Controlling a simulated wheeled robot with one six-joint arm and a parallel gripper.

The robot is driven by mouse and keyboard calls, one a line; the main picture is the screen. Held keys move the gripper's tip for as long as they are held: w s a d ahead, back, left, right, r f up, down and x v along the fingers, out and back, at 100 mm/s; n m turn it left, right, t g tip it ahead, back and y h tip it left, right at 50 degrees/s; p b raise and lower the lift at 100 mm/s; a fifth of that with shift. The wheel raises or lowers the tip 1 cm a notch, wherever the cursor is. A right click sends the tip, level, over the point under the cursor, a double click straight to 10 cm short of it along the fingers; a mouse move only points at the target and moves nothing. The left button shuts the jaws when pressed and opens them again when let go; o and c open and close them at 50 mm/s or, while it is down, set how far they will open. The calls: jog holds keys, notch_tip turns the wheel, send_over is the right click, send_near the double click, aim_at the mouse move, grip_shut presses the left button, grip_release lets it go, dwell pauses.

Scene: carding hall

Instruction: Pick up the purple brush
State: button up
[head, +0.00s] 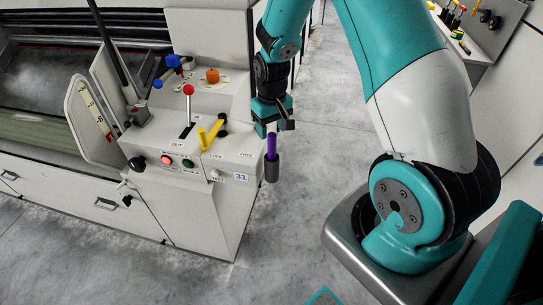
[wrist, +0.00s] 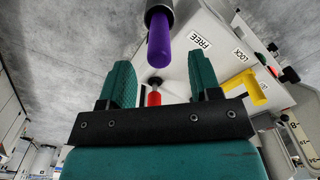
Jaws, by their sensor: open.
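The purple brush (head: 271,147) stands upright, its lower end hidden in a dark cup-like holder (head: 271,171) on the right side of the machine's console. In the wrist view the purple brush (wrist: 160,46) shows ahead of the fingertips, roughly midway between them, with the holder (wrist: 158,12) at the top edge. My gripper (head: 273,121) is just above the brush in the head view. Its teal fingers are open in the wrist view (wrist: 163,80), and the brush is not gripped. Whether a finger touches it I cannot tell.
The console (head: 233,160) carries a yellow lever (head: 210,134), a red-knobbed lever (head: 188,92), an orange knob (head: 212,76) and blue knobs (head: 173,61) close left of my gripper. A red piece (wrist: 154,98) shows between the fingers. Open grey floor (head: 310,190) lies right of the console.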

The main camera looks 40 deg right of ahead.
aim_at(272, 134)
jog(key=shift+w+d+f+p, duration=0.1)
jog(key=shift+f+p, duration=0.4)
jog(key=shift+f, duration=1)
jog(key=shift+w+f+p, duration=0.1)
jog(key=shift+f+p, duration=0.4)
jog(key=shift+f, duration=0.95)
jog(key=shift+c, duration=0.5)
jog(key=c, duration=0.9)
